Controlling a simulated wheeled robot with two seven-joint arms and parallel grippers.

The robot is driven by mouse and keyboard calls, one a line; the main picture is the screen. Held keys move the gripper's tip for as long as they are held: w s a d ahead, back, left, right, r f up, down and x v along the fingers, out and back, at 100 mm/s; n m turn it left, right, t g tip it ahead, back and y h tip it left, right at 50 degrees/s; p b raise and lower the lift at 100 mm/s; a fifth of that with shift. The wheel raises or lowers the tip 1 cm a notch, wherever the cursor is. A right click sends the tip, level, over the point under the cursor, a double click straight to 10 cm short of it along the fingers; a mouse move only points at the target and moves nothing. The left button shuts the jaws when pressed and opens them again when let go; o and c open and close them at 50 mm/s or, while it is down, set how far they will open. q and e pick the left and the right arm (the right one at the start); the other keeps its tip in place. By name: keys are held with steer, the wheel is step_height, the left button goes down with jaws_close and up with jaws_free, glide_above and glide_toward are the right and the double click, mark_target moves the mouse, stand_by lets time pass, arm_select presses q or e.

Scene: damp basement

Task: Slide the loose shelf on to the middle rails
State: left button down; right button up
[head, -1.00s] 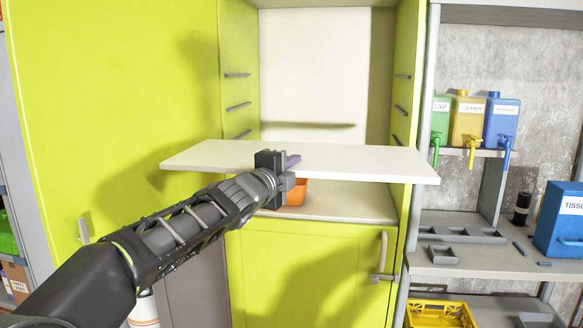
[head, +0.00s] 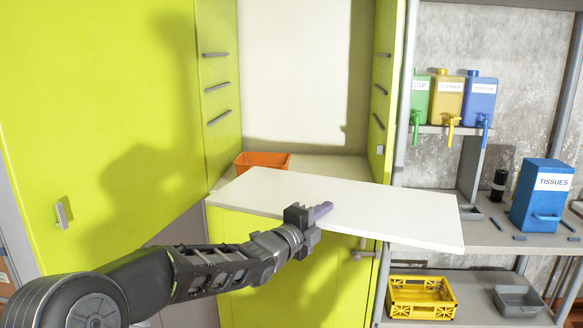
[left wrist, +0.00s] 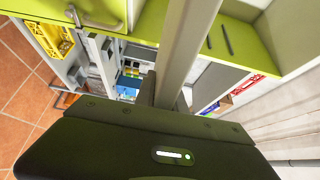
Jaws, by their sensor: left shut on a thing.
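The loose shelf (head: 350,205) is a white board in front of the green cabinet's opening in the head view, below the rails. It is turned askew to the cabinet, its right end nearer me and past the cabinet's right side. My left gripper (head: 316,213) is shut on its near edge, around the middle. The left middle rail (head: 217,87) and right middle rail (head: 381,90) are grey strips on the inner walls, each between an upper and a lower rail. The left wrist view shows a pale board edge (left wrist: 185,50) running up from the gripper. My right gripper is not in view.
An orange bin (head: 262,160) stands on the cabinet floor, behind the shelf's left part. An open green door (head: 100,120) is at the left. A rack on the right holds dispensers (head: 448,97), a blue tissue box (head: 541,195) and a yellow crate (head: 421,297). The space between the rails is empty.

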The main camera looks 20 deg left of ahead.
arm_select(q)
steer(key=s+d+f+n+y, duration=0.1)
steer(key=s+f, duration=0.4)
steer(key=f, duration=0.6)
steer(key=s+d+f+n+y, duration=0.1)
steer(key=s+d+f+y, duration=0.2)
steer(key=f, duration=0.9)
steer(key=shift+s+d+n, duration=0.25)
steer(key=shift+s+n, duration=0.05)
steer(key=shift+s, duration=0.55)
